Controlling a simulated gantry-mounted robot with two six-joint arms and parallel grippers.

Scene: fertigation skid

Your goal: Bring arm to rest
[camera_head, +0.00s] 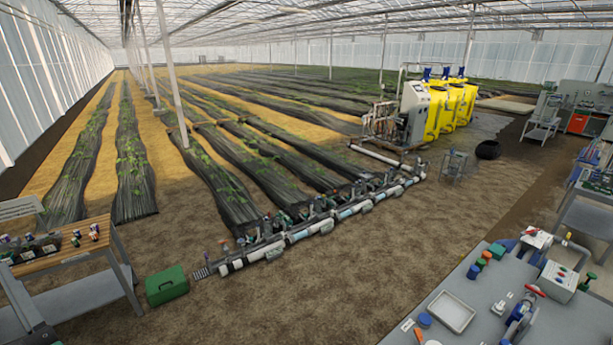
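Neither of my grippers can be made out in the head view, and no arm shows clearly. The fertigation skid (414,112) stands upright in the middle distance, with a grey-white cabinet and yellow tanks (450,105) with blue tops beside it. A white pipe manifold (325,225) runs along the ground in front of the black-covered plant rows. Whether my grippers hold anything is hidden.
A grey bench (395,338) at front right bears a white tray (451,311), a red-handled valve (533,291) and coloured caps. A wood-topped bench (65,258) stands at left, with a green box (167,286) on the ground beside it. Bare soil lies between.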

